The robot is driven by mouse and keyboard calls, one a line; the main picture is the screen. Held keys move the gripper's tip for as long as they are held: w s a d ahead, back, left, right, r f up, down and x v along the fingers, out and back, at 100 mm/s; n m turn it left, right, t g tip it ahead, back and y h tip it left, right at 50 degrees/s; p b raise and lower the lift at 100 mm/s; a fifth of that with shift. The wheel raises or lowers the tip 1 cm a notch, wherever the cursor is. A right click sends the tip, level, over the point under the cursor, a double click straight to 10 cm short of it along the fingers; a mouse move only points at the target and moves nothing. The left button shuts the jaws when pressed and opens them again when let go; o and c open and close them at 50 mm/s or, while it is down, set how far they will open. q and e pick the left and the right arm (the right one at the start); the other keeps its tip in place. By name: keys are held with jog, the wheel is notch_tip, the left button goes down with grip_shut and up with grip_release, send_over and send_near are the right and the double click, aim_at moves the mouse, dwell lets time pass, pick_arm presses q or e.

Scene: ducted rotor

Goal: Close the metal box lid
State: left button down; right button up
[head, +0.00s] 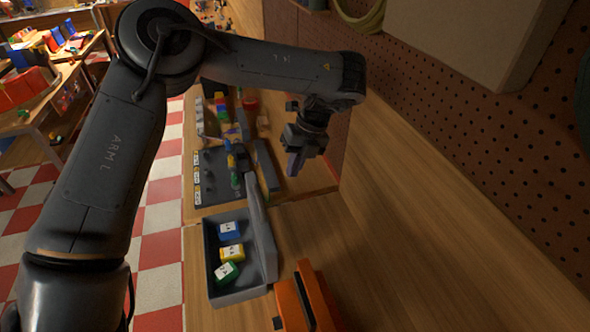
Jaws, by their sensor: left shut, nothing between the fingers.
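The grey metal box (213,273) stands on the wooden bench in the lower middle of the head view. Its lid (262,228) is open and stands up along the box's right side. Inside lie a blue block (229,231), a yellow block (232,253) and a green block (226,272), each with a white label. My left gripper (294,164) hangs above and to the right of the lid's far end in the picture, apart from it. Its fingers are shut and empty. My right gripper is out of view.
An orange case (292,304) sits close to the box's near right corner. Beyond the box is a dark tray (212,160) with labels and small coloured parts. The bench to the right is bare up to the pegboard wall (490,150).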

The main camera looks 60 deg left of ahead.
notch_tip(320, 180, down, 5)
jog(key=b, duration=0.4)
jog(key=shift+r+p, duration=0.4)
jog(key=shift+p, duration=0.1)
pick_arm(q)
jog(key=s+a+f+p, duration=0.2)
jog(key=s+f, duration=0.4)
jog(key=f, duration=0.2)
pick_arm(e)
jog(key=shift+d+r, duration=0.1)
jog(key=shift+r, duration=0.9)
pick_arm(q)
jog(key=shift+f, duration=0.1)
jog(key=shift+s, duration=0.15)
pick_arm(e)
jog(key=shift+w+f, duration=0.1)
